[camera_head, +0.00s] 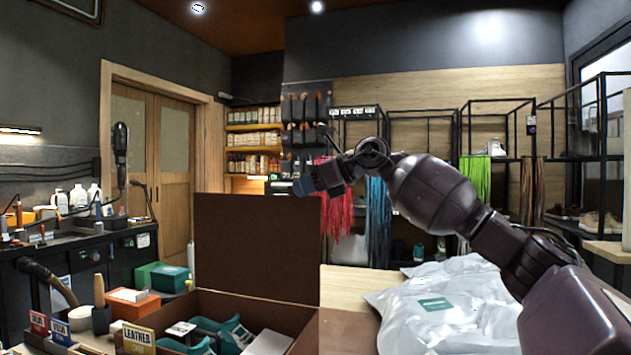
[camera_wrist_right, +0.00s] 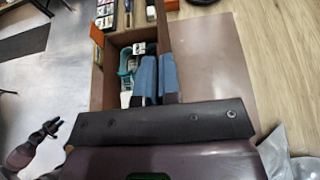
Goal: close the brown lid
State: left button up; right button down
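The brown lid (camera_head: 255,245) stands open and upright at the back of the brown box (camera_head: 299,327). In the right wrist view the lid (camera_wrist_right: 214,62) lies right of the open box (camera_wrist_right: 109,78). My right gripper (camera_head: 298,188) is at the lid's upper right corner in the head view; whether it touches the lid is unclear. In the wrist view its two blue fingers (camera_wrist_right: 157,78) are together, with nothing visible between them. Teal-and-white items (camera_head: 225,331) lie in the box. My left gripper does not show in the head view.
Silvery-white plastic bags (camera_head: 440,305) cover the table right of the box. A leather sign (camera_head: 139,338), small containers and a brush (camera_head: 100,305) stand to its left. Wooden tabletop (camera_head: 345,283) shows between the lid and the bags.

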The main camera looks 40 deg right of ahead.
jog(key=s+a+n+h+p, duration=0.1)
jog(key=s+a+n, duration=0.1)
jog(key=a, duration=0.4)
jog(key=shift+s+a+f+t, duration=0.35)
jog(key=shift+s+f+t, duration=0.05)
jog(key=shift+s, duration=0.4)
jog(key=c, duration=1.3)
grip_release()
